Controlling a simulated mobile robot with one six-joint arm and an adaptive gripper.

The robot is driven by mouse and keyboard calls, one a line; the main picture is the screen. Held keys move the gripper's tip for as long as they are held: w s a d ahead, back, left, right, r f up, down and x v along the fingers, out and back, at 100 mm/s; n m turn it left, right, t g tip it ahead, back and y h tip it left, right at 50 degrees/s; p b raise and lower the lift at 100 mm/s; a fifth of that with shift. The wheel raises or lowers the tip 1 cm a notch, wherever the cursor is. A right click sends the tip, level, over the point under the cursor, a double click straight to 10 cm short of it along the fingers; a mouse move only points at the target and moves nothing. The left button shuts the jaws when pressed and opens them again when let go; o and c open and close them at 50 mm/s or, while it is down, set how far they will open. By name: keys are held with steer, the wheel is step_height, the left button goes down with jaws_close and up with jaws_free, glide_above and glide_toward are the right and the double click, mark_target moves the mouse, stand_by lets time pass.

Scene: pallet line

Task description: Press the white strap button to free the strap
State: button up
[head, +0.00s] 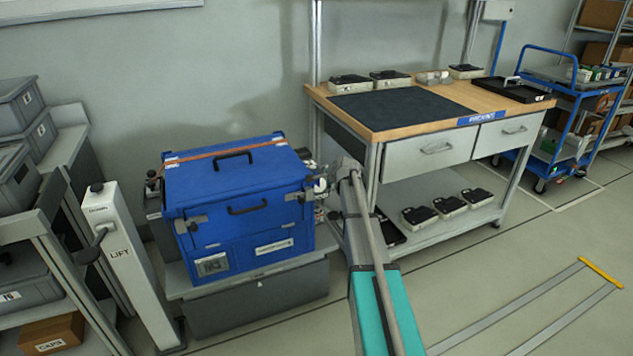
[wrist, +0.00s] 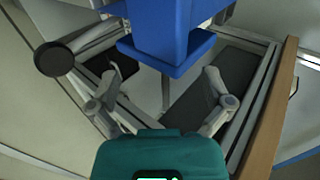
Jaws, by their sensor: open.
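The blue crate (head: 235,190) has a closed lid and stands on a grey base. An orange-brown strap (head: 225,152) runs across the lid top. Dark and pale fittings (head: 153,180) sit at the crate's left side. My gripper (head: 323,184) is at the crate's right side, near its upper right corner; its fingers are small and partly hidden there. In the wrist view my gripper (wrist: 160,102) is open with nothing between its fingers, and the blue crate (wrist: 165,45) is just ahead of them. I cannot make out the white strap button for sure in either view.
A white LIFT post (head: 128,260) with a dark handle stands left of the crate. A wooden-topped workbench (head: 400,120) is close on the right, with a blue cart (head: 560,110) beyond. A dark round part (wrist: 53,60) shows left of the fingers.

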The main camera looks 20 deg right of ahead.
steer(key=p+v, duration=0.3)
steer(key=v, duration=0.3)
steer(key=shift+s, duration=0.15)
steer(key=shift+r, duration=0.1)
stand_by(0.4)
steer(key=s+a+f+n+g, duration=0.25)
steer(key=s+a+n, duration=0.25)
steer(key=s+a, duration=0.4)
steer(key=s+a+f+n+g, duration=0.2)
steer(key=s+a+n+g, duration=0.35)
steer(key=s, duration=0.55)
steer(key=s+a+f+n+g, duration=0.1)
steer(key=s+a+f+n, duration=0.1)
steer(key=s+a+n, duration=0.6)
steer(key=s+a+r+p, duration=0.1)
steer(key=s+r+p, duration=0.1)
steer(key=r+p, duration=1)
steer(key=s+a+r+g+p, duration=0.1)
steer(key=s+r+p, duration=0.1)
steer(key=r+p, duration=0.9)
steer(key=shift+s+r+m+p, duration=0.35)
steer(key=shift+r+m+p, duration=0.1)
steer(key=shift+p, duration=0.25)
steer(key=shift+f, duration=0.1)
